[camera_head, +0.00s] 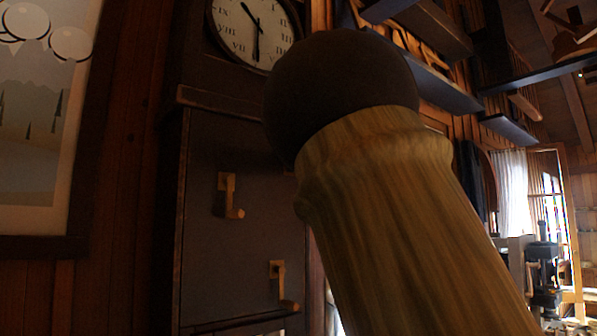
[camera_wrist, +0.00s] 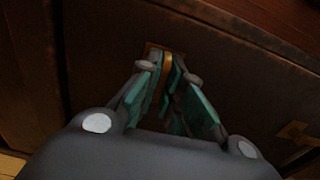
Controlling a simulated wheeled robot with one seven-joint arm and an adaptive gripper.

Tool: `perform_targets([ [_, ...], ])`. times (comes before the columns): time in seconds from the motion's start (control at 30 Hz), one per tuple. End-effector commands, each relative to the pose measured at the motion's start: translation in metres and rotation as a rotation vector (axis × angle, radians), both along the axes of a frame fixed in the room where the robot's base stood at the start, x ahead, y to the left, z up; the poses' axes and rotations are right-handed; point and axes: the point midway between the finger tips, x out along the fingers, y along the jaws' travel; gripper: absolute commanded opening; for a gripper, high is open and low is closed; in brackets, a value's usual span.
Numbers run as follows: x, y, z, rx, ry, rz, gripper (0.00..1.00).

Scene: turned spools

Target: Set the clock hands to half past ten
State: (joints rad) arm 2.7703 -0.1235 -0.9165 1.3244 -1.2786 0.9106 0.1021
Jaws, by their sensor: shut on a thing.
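The clock (camera_head: 277,42) has a white round face at the top of a dark case in the head view; its top is cut off. One dark hand points up-left, between about ten and eleven, and the other points down near six. My gripper (camera_wrist: 170,82) has teal fingers closed around a narrow brass-coloured handle (camera_wrist: 167,66) on the dark case in the wrist view. The fingers hide part of this handle. The gripper itself does not show in the head view, where my large wood-grained arm link blocks the middle.
The case front (camera_head: 245,150) carries an upper brass-coloured lever (camera_head: 230,196) and a lower one (camera_head: 281,284). Another brass-coloured fitting (camera_wrist: 297,132) shows at right in the wrist view. A framed picture (camera_head: 35,150) hangs at left. Dark shelves (camera_head: 430,75) project at upper right.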

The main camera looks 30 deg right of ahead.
Motion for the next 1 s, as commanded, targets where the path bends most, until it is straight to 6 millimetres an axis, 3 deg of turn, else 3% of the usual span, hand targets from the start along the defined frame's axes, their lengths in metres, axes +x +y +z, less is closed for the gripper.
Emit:
perform_targets([
  [0.53,0.0007,0.0008,-0.0025,-0.022,0.002,0.002,0.00],
  [0.57,0.0007,0.0008,-0.0026,-0.021,0.002,0.002,0.13],
  [0.67,0.0008,0.0007,-0.0024,-0.021,0.001,0.002,0.29],
  [1.0,-0.0013,0.0000,-0.0013,-0.021,0.000,0.001,0.29],
])
